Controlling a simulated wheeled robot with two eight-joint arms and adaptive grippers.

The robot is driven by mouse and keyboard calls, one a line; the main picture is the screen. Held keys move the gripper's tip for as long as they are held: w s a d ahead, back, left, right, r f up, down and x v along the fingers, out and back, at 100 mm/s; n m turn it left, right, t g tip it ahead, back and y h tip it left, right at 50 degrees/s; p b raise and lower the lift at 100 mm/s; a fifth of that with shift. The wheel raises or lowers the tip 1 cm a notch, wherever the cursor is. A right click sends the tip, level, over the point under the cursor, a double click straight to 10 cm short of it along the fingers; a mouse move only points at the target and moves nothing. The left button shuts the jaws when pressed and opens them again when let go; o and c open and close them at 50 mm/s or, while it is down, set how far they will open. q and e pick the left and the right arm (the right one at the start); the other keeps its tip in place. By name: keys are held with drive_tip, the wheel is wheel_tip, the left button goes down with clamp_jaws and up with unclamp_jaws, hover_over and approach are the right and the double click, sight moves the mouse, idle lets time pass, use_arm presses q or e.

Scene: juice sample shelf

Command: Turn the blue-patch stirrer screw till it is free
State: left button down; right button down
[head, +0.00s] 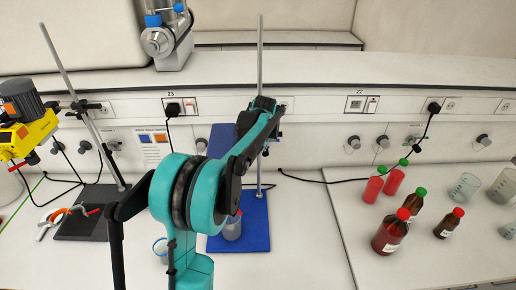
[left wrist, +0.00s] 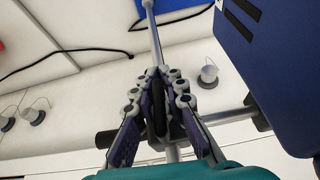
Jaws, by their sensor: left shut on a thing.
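My left gripper (head: 262,104) is up at the upright metal rod (head: 260,55) of the middle stand. In the left wrist view my left gripper's fingers (left wrist: 166,82) are shut around a dark screw handle (left wrist: 158,115) at the clamp in front of the metal rod (left wrist: 152,30). A large blue body (left wrist: 275,60) with dark stripes is on the right in that view. In the head view a blue panel (head: 222,140) is partly hidden behind my left arm. The blue base (head: 255,232) lies under the rod. My right gripper is not in view.
A beaker (head: 232,230) stands on the blue base. Red-capped bottles (head: 390,235) and glassware stand on the right bench. A shelf ledge (head: 330,68) runs behind.

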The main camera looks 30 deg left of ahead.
use_arm(q)
drive_tip(key=shift+d+h, duration=0.1)
drive_tip(key=shift+h, duration=0.2)
idle(0.4)
drive_tip(key=c, duration=1.5)
unclamp_jaws()
drive_tip(key=shift+r, duration=0.1)
drive_tip(key=v, duration=1.1)
drive_tip(key=shift+s+r, duration=0.25)
drive_tip(key=shift+r, duration=0.05)
